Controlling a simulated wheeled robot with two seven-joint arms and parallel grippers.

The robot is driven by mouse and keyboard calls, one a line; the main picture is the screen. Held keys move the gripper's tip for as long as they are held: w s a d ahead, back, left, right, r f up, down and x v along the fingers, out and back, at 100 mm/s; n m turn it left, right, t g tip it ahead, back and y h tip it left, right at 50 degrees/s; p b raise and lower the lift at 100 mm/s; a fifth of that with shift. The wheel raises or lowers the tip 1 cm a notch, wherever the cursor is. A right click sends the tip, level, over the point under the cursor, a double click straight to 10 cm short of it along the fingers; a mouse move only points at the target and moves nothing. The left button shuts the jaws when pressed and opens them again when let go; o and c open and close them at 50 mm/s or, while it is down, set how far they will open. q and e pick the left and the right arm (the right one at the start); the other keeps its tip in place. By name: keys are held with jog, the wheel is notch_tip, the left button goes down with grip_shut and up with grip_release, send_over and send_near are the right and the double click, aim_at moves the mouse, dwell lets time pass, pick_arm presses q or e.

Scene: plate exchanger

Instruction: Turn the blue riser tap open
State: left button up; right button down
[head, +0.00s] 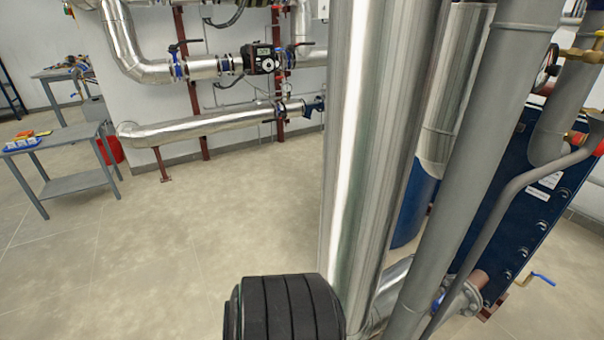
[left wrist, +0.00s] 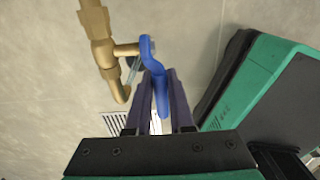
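In the left wrist view a blue tap lever (left wrist: 148,55) is joined by a short stem to a brass valve body and pipe (left wrist: 103,50). The lever's lower end lies between the dark fingers of my left gripper (left wrist: 162,78), close to the right finger. The fingers are near each other. Whether they press on the lever is unclear. In the head view a small blue lever (head: 543,279) shows low at the right; I cannot tell whether it is the same tap. Neither gripper shows in the head view.
A large silver pipe (head: 358,150) and grey pipes (head: 470,150) block much of the head view, before a dark blue plate exchanger (head: 535,205). A grey table (head: 75,150) stands left. The floor between is clear. A floor grate (left wrist: 115,122) shows in the left wrist view.

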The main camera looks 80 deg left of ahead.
pick_arm(q)
jog(key=o, duration=0.4)
jog(key=shift+c, duration=0.2)
notch_tip(320, 180, up, 15)
jog(key=p, duration=1.2)
jog(key=shift+f, duration=0.2)
jog(key=shift+w, duration=0.15)
jog(key=w+d+f+n+t, duration=0.35)
jog(key=w+d+n, duration=0.4)
jog(key=n, duration=0.85)
jog(key=s+d+f+n+g, duration=0.2)
jog(key=s+d+n, duration=0.6)
jog(key=n, duration=0.5)
jog(key=shift+s+d+f+n, duration=0.3)
jog(key=shift+s+f+n, duration=0.1)
jog(key=shift+s+f, duration=0.25)
